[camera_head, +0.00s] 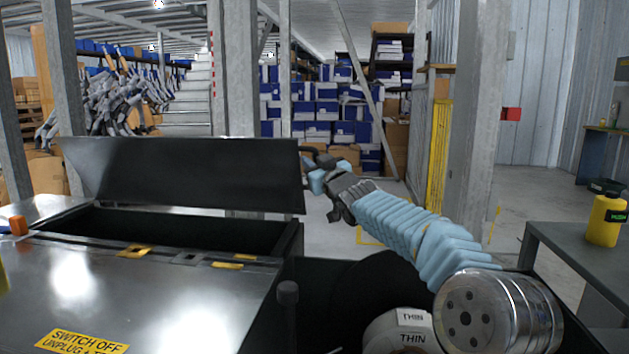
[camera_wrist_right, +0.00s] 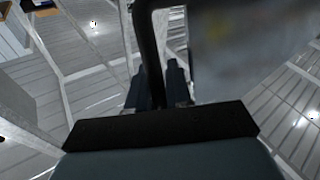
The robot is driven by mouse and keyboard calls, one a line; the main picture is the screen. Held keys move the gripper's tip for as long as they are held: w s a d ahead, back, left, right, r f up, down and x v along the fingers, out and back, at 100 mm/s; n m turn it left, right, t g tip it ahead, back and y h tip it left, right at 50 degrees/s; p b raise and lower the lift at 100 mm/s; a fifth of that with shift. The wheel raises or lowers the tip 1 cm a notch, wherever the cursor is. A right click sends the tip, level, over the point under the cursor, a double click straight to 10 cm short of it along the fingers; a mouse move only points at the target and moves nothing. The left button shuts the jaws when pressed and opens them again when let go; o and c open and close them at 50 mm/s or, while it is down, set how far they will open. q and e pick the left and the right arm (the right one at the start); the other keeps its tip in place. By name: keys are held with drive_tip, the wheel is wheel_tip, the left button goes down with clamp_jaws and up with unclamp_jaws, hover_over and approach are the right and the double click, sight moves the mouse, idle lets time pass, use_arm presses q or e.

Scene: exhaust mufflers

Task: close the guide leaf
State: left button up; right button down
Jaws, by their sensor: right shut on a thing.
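The guide leaf (camera_head: 180,175) is a wide dark panel in the head view. It stands raised and leaning above a dark open bay (camera_head: 185,228) in a metal-topped machine. My right gripper (camera_head: 312,165) is at the leaf's right end, shut on a dark bar there that looks like its handle. In the right wrist view the black curved bar (camera_wrist_right: 151,50) runs down between the fingers (camera_wrist_right: 160,88). The exact contact is partly hidden by the gripper. My left gripper is not in view.
The machine's shiny top (camera_head: 150,300) has yellow-marked slots and a warning label (camera_head: 80,342). A grey table (camera_head: 580,250) with a yellow bottle (camera_head: 605,220) stands at the right. A metal post (camera_head: 474,120) stands behind my right arm. Open floor lies beyond the gripper.

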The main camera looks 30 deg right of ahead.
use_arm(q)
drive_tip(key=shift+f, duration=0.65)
use_arm(e)
drive_tip(key=shift+s+a+f, duration=0.1)
drive_tip(key=shift+s+a, duration=0.05)
drive_tip(key=shift+s, duration=0.05)
drive_tip(key=c, duration=1.4)
unclamp_jaws()
drive_tip(key=shift+s, duration=0.1)
drive_tip(key=shift+s+f+b, duration=0.1)
drive_tip(key=shift+s+b, duration=0.25)
drive_tip(key=shift+b, duration=0.05)
use_arm(q)
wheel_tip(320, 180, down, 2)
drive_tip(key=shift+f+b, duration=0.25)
drive_tip(key=shift+b, duration=0.85)
use_arm(e)
drive_tip(key=s+f, duration=0.2)
drive_tip(key=s, duration=1)
drive_tip(key=shift+s+a+f, duration=0.25)
drive_tip(key=shift+s+f, duration=0.05)
drive_tip(key=shift+f, duration=0.05)
